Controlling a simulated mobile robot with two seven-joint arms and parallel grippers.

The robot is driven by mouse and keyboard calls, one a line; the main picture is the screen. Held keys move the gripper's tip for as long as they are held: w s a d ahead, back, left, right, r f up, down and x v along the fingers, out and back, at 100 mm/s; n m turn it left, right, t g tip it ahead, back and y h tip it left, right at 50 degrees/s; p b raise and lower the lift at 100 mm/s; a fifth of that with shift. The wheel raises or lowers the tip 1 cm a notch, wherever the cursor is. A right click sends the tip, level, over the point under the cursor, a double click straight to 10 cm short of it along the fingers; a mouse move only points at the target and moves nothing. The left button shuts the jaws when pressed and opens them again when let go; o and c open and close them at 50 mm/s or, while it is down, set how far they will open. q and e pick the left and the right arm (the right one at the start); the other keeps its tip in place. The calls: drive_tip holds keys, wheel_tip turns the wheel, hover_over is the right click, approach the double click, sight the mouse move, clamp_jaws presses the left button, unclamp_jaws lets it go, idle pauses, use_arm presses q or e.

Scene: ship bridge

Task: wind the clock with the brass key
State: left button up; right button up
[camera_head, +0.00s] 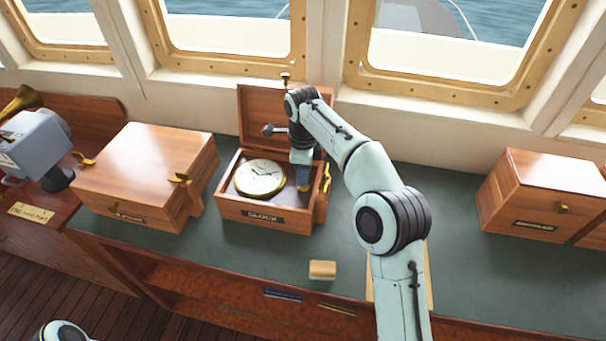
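The clock (261,177) has a white round face with a brass rim and lies face up in an open wooden box (262,222) labelled CLOCK. The box's lid (257,118) stands raised at the back. My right gripper (304,184) points down at the right side of the box's inside, just right of the clock face. Its fingertips are small and partly hidden, so I cannot tell whether they are open or hold anything. A small brassy spot shows at the tips; I cannot tell if it is the brass key. My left gripper is out of view.
A closed wooden box (148,165) stands left of the clock box, and another (541,190) at the far right. A small wooden block (322,270) lies near the counter's front edge. Windows rise behind.

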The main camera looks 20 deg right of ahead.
clamp_jaws()
idle(0.3)
